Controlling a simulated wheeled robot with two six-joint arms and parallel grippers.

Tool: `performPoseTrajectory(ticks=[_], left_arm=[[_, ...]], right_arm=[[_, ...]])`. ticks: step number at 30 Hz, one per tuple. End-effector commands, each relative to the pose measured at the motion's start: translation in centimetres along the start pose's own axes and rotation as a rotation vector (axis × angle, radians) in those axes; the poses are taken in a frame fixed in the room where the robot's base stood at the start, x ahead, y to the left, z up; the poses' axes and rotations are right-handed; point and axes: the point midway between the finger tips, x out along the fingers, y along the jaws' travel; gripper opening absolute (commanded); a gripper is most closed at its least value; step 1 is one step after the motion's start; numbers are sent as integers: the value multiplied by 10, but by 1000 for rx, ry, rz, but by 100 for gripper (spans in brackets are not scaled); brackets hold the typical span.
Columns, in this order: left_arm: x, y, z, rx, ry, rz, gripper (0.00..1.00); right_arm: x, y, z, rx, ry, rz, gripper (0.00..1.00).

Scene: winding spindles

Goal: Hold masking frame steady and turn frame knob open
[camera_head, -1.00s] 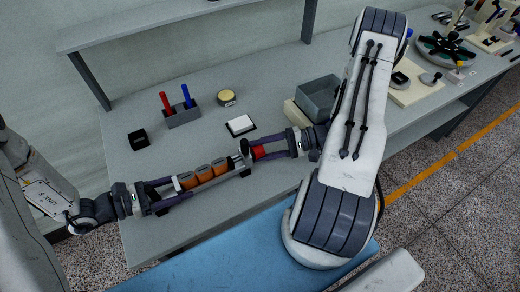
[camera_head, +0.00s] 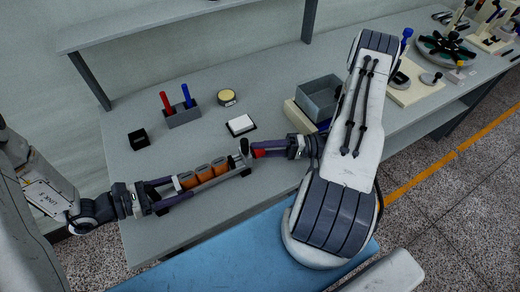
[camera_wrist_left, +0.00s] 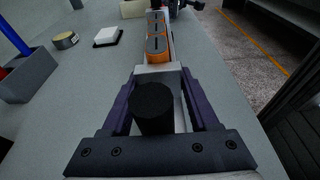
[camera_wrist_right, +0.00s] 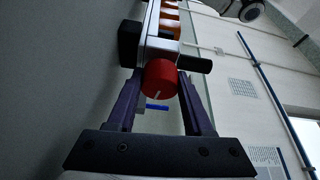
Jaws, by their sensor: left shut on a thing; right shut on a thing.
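The masking frame (camera_head: 236,172) is a long grey metal bar holding a row of orange blocks (camera_head: 203,172) with dark slots on top. It lies between my two grippers above the table's front part. My left gripper (camera_head: 172,189) is shut on the frame's left end; in the left wrist view a black cylinder (camera_wrist_left: 153,108) stands between its fingers. The red frame knob (camera_head: 260,153) is at the right end. My right gripper (camera_head: 262,149) is shut on the knob; the right wrist view shows the red knob (camera_wrist_right: 160,78) with a white line between the fingers.
A holder (camera_head: 183,117) with a red and a blue pen, a black box (camera_head: 138,139), a yellow-topped tin (camera_head: 227,97) and a white pad (camera_head: 240,125) stand behind the frame. A grey bin (camera_head: 318,97) stands right of them. My right arm covers the table's middle.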

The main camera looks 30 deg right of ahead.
Motion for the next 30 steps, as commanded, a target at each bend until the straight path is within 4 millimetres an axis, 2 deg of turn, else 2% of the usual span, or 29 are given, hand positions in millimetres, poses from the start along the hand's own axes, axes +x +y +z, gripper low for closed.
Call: performPoseTrajectory(ticks=[1,14,15,16,17,26,30], left_arm=[[6,-4,-20,-6,43,-13,29],[6,-4,-20,-6,43,-13,29],[6,-4,-20,-6,43,-13,29],[6,-4,-20,-6,43,-13,30],[6,-4,-20,-6,43,-13,30],[6,-4,-20,-6,43,-12,29],[6,-4,-20,-6,43,-12,29]], right_arm=[[-1,2,-1,-9,5,-12,0],[-1,1,-1,-16,6,-16,0],[-1,1,-1,-16,6,-17,63],[-1,1,-1,-16,6,-17,74],[-1,1,-1,-16,5,-16,81],[-1,3,0,-14,3,-13,81],[-13,3,-1,-17,6,-13,81]])
